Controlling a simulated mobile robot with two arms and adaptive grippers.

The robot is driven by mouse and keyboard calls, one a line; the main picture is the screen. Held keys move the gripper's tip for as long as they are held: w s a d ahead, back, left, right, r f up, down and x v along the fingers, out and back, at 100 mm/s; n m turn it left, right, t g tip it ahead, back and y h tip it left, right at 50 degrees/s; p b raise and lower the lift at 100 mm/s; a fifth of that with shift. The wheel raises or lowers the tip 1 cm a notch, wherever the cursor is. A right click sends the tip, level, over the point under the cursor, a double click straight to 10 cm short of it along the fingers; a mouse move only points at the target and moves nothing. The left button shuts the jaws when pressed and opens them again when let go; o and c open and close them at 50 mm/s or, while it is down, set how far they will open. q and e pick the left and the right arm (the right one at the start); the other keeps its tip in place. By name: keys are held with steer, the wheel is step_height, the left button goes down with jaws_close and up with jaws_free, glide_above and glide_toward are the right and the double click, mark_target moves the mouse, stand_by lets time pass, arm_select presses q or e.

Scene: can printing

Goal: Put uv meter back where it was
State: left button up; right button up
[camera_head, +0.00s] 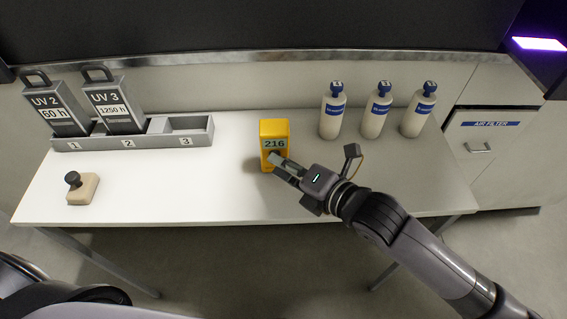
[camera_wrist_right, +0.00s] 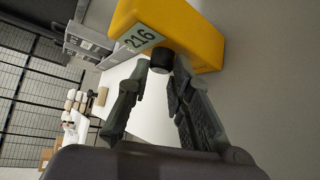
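The uv meter (camera_head: 273,130) is a yellow box with a display reading 216. It is upright over the middle of the white table. In the right wrist view the uv meter (camera_wrist_right: 190,38) shows a black knob (camera_wrist_right: 162,57) below its display. My right gripper (camera_head: 280,165) is at the front of the meter. Whether the meter's base touches the table is hard to tell. My left gripper is out of view.
A grey rack (camera_head: 200,146) with numbered slots stands at the back left. UV 2 (camera_head: 57,113) and UV 3 (camera_head: 112,108) lamp units fill slots 1 and 2; slot 3 is empty. A stamp (camera_head: 83,189) sits front left. Three bottles (camera_head: 374,117) stand right of the meter.

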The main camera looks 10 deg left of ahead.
steer(key=o, duration=0.4)
steer(key=shift+o, duration=0.2)
steer(key=b+v, duration=0.1)
steer(key=v, duration=1.1)
steer(key=shift+r, duration=0.1)
